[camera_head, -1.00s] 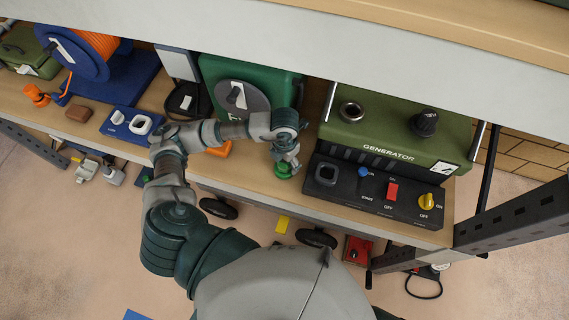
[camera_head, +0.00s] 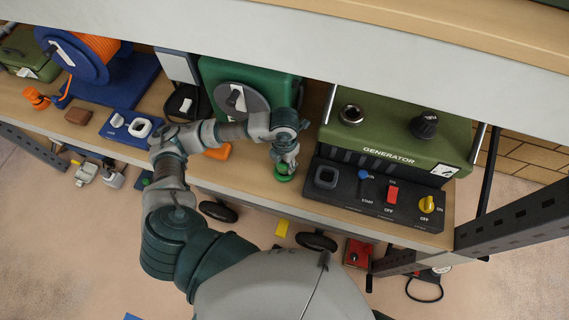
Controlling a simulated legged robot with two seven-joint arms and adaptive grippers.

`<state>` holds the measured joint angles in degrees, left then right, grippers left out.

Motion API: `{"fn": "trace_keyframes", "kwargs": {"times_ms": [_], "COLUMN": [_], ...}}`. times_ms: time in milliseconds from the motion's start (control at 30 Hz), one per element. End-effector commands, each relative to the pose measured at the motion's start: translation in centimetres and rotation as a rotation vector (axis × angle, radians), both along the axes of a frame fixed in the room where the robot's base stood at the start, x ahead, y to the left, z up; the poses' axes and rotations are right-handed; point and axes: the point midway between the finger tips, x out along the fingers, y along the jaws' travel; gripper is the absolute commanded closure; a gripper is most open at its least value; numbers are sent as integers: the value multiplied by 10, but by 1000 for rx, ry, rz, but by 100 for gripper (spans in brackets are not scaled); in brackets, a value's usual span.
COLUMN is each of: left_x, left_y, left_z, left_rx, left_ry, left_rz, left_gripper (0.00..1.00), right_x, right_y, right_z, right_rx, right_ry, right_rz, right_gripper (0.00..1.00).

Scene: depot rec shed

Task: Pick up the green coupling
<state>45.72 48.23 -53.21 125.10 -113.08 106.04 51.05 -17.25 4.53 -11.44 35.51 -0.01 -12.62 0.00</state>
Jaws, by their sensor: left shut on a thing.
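The green coupling (camera_head: 284,178) is a small green round piece on the wooden shelf, left of the generator's black panel. My left gripper (camera_head: 285,169) points down over it and is shut on it. The gripper hides the coupling's upper part. I cannot tell whether the coupling touches the shelf or is just above it. My right gripper is not in view.
The olive generator (camera_head: 392,150) with its black switch panel (camera_head: 345,205) stands close right of the gripper. A green unit with a grey dial (camera_head: 270,82) is behind. An orange piece (camera_head: 218,153) lies left, partly behind my arm. An upper shelf edge (camera_head: 300,42) crosses above.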

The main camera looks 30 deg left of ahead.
Motion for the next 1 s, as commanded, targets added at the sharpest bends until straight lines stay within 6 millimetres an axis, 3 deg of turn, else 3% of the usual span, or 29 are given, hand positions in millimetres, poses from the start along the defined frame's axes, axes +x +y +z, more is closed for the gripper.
{"fn": "trace_keyframes", "kwargs": {"times_ms": [167, 600, 700, 1000], "left_x": [1, -95, -99, -116], "left_y": [0, -54, -56, -65], "left_z": [24, 32, 40, 42], "left_rx": [0, -2, -3, -2], "left_ry": [-6, -4, 5, 5], "left_rz": [-2, -11, 0, 0], "left_gripper": [87, 87, 87, 87], "right_x": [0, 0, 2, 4], "right_y": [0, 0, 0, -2], "right_z": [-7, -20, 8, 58], "right_rx": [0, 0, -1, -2], "right_ry": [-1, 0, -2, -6], "right_rz": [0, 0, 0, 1], "right_gripper": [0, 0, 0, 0]}}
